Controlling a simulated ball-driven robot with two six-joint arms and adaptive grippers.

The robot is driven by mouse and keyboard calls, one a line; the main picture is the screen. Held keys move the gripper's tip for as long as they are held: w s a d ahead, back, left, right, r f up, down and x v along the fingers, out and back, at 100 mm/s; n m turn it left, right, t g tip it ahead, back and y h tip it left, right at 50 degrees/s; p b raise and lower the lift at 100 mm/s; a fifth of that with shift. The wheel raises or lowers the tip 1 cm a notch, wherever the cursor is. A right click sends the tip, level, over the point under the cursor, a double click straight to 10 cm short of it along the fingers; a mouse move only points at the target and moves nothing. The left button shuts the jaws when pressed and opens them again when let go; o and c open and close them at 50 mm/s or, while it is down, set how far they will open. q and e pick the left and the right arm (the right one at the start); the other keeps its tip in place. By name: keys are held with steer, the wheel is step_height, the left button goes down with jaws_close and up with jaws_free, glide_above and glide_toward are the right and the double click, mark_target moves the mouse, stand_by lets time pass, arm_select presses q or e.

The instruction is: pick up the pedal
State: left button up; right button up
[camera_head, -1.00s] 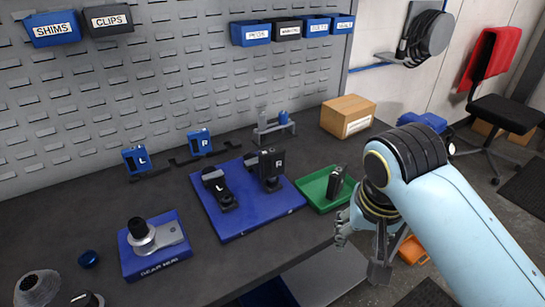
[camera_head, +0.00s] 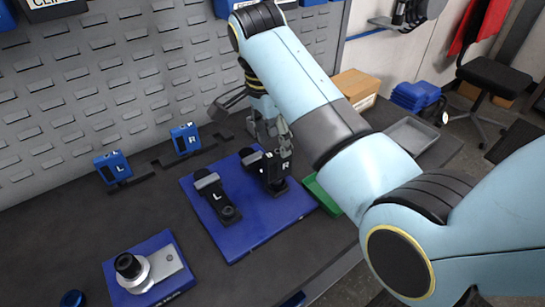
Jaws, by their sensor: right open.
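On the blue mat (camera_head: 240,236) stand two dark parts. The one marked L (camera_head: 220,198) lies to the left, with a grey-topped block at its far end. The one marked R (camera_head: 283,167) stands upright to the right; which piece is the pedal is not clear. My right gripper (camera_head: 275,150) is open, pointing down at the top of the R part; its fingers overlap that part in the picture, and I cannot tell whether they touch it. My left gripper is out of view.
A green tray (camera_head: 322,197) is mostly hidden behind my right arm. Blue holders marked L (camera_head: 113,168) and R (camera_head: 186,139) stand along the pegboard. A blue gear hub tray (camera_head: 163,283) is at front left. A cardboard box (camera_head: 357,87) stands behind my arm.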

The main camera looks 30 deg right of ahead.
mark_target(278, 150)
steer(key=f, duration=0.2)
steer(key=shift+s+d+f, duration=0.1)
steer(key=shift+d+f, duration=0.1)
steer(key=shift+f, duration=0.1)
steer(key=shift+d+f, duration=0.1)
steer(key=shift+f, duration=0.6)
step_height(278, 150, down, 4)
steer(key=shift+s+d+r+p, duration=0.1)
steer(key=shift+r+p, duration=0.05)
steer(key=shift+p, duration=0.45)
steer(key=shift+f, duration=0.45)
steer(key=shift+c, duration=1.4)
steer(key=c, duration=0.4)
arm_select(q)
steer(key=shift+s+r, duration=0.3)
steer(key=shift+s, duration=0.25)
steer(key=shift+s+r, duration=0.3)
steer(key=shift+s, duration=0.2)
arm_select(e)
jaws_close()
